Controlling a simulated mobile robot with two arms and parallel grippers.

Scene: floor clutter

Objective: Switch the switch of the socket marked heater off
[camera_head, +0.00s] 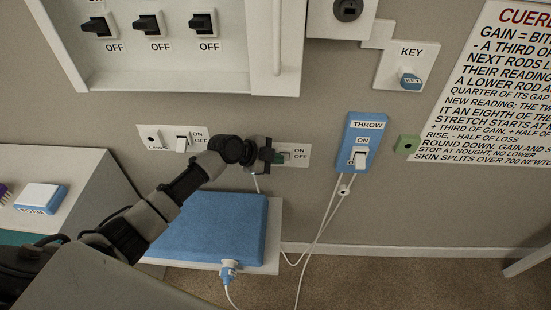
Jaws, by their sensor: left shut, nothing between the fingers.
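A white wall socket plate (300,162) with ON above OFF is at the middle of the wall. My left gripper (275,155) is shut and empty at its left part. The gripper covers that part, so the plate's name label is hidden and I cannot read whether it says heater. A small dark green piece shows by the fingertips; I cannot tell whether it is the switch, nor which way the switch stands. A similar socket plate (172,148) with a white switch (182,144) is to the left; its label is too small to read surely. My right gripper is not in view.
A blue box (215,228) on a white shelf is below the gripper. A blue THROW switch plate (361,143) with hanging cables is to the right. A white panel (180,68) with several black switches marked OFF is above. A KEY plate (402,64) is upper right.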

